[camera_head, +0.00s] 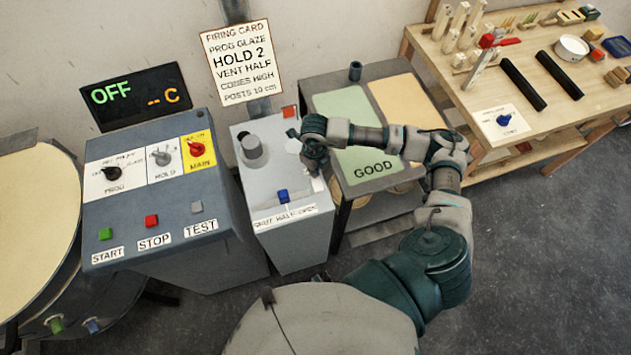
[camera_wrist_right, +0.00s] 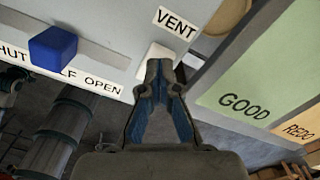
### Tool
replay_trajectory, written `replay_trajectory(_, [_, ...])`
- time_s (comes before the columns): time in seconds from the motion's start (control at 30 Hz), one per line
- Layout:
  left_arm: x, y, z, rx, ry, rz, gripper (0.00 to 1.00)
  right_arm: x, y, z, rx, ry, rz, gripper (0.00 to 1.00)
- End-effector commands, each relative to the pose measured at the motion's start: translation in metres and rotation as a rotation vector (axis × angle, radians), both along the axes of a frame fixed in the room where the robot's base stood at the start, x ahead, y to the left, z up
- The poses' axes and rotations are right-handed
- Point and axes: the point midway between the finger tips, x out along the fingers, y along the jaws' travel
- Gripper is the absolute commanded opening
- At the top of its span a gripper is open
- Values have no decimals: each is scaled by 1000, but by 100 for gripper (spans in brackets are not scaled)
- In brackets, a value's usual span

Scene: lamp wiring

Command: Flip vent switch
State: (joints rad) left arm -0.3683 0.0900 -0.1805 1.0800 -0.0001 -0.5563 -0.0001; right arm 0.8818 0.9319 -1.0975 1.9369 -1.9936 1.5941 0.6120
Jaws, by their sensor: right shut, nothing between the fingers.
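The grey vent box (camera_head: 262,180) stands in the middle of the head view, with a "SHUT HALF OPEN" label along its front. A white switch (camera_wrist_right: 157,50) beside the "VENT" label (camera_wrist_right: 174,22) shows in the right wrist view. My right gripper (camera_wrist_right: 158,68) is shut and empty, its fingertips at the switch's near side, touching or very close. I cannot tell the switch's position, as the fingertips partly hide it. In the head view my right gripper (camera_head: 314,170) is over the box's right edge. My left gripper is not in view.
A blue knob (camera_head: 283,196) sits on the box, also in the wrist view (camera_wrist_right: 53,47), left of my gripper. A grey cylinder (camera_head: 252,148) rises at the box's left. The control panel (camera_head: 160,195) is left; the GOOD tray (camera_head: 345,110) is right.

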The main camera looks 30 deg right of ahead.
Motion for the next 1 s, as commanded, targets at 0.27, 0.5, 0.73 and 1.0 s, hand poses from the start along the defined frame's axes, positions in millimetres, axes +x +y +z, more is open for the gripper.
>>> replay_trajectory(0.27, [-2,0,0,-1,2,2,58,0,0,0,0,0,0,0])
replay_trajectory(0.5, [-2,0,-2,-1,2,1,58,0,0,-3,0,0,0,0])
replay_trajectory(0.73, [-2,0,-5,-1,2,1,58,0,0,-6,0,0,0,0])
replay_trajectory(1.0, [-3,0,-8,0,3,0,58,0,0,-10,0,0,0,0])
